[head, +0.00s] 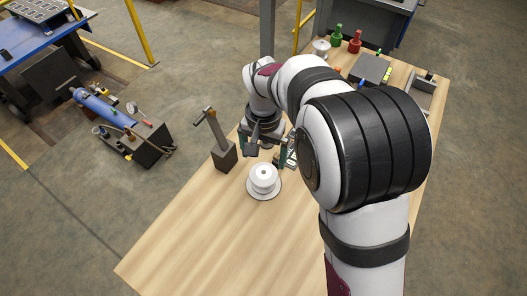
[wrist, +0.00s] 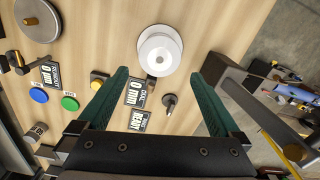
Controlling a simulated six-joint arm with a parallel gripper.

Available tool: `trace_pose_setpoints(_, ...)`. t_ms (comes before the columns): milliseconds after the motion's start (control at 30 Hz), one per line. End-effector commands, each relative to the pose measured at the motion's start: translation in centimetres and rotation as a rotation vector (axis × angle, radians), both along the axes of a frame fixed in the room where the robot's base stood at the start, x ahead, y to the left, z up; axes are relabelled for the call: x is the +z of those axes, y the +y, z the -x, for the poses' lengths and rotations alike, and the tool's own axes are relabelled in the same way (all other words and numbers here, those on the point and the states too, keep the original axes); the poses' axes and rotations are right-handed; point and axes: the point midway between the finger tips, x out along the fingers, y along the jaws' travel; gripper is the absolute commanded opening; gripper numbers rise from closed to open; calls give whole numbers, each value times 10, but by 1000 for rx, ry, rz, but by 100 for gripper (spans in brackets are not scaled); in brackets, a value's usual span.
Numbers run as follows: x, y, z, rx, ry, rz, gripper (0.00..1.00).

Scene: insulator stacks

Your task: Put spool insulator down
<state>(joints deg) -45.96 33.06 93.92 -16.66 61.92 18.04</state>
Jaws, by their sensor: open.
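The white spool insulator (head: 263,172) stands upright on a wider pale disc (head: 264,194) on the wooden table. In the wrist view the spool insulator (wrist: 160,52) is seen from above, with the disc showing around part of it. My gripper (head: 268,155) is open and empty, just behind the spool in the head view. In the wrist view its two green fingers (wrist: 167,66) are spread wide, with the spool beyond and between their tips. I see no contact between fingers and spool.
A grey block with an upright tool (head: 224,155) stands left of the spool. Label plates (wrist: 138,92), a small peg (wrist: 169,102) and coloured buttons (wrist: 69,103) lie nearby. Red and green bottles (head: 355,42) stand at the back. The front left table is clear.

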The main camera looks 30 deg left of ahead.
Motion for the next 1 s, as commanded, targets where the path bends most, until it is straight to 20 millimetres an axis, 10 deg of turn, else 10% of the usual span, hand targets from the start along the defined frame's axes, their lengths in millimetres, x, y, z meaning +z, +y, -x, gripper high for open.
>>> trace_pose_setpoints(267, 19, -13, -2, -23, 2, -4, 100)
trace_pose_setpoints(433, 83, -139, 16, -255, 31, -38, 100)
trace_pose_setpoints(600, 107, -248, 105, -527, 62, -99, 100)
trace_pose_setpoints(767, 96, -274, 163, -661, 73, -139, 100)
trace_pose_setpoints(1000, 93, -276, 172, -679, 78, -144, 100)
